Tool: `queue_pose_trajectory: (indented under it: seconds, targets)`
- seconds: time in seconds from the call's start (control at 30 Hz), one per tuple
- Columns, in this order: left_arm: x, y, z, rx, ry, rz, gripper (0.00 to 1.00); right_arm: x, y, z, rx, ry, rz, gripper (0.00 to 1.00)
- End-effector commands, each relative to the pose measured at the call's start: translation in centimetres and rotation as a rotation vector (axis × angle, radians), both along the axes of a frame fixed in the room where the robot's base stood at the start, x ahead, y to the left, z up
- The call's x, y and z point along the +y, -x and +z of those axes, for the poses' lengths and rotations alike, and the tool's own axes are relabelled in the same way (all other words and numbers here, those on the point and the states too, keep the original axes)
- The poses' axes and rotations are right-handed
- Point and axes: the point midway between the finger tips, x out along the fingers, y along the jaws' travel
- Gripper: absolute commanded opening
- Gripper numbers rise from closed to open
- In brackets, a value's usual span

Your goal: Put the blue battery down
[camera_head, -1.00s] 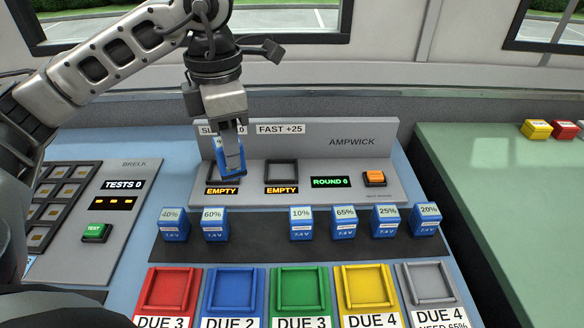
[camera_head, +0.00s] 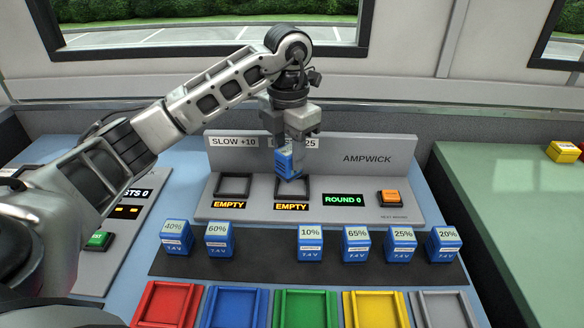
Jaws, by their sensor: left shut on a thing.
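My left gripper (camera_head: 294,146) is shut on a blue battery (camera_head: 289,163), which it holds tilted, at the second bay (camera_head: 307,189) of the grey Ampwick charger, the one under the "FAST +25" sign. The battery's lower end is near this bay's left rim; I cannot tell whether it touches. The bay's display (camera_head: 291,206) reads "EMPTY". The first bay (camera_head: 234,186), under "SLOW +10", is empty and its display also reads "EMPTY". My right gripper is not in view.
Several blue batteries stand in a row on a dark strip (camera_head: 268,243) in front of the charger, with a gap between 60% (camera_head: 219,238) and 10% (camera_head: 310,243). An orange button (camera_head: 390,196) sits at the charger's right. Coloured trays (camera_head: 235,306) line the front.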

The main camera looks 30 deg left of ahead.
Motion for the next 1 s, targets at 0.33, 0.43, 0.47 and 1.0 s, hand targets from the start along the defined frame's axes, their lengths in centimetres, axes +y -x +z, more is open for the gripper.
queue_pose_trajectory:
  seconds: [0.33, 0.43, 0.47, 1.0]
  targets:
    - [-0.1, -1.0, -3.0, 0.002, 0.000, -0.001, 0.05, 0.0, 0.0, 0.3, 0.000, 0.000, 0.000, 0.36]
    - [-0.1, -1.0, -4.1, 0.000, 0.000, -0.001, 0.05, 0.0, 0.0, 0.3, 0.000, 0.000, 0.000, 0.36]
    - [-0.1, -1.1, -4.2, -0.001, 0.000, -0.001, 0.05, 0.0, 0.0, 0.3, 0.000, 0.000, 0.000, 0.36]
    - [-0.1, -1.1, -4.5, -0.002, -0.001, -0.001, 0.58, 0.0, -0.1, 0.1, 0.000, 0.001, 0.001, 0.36]
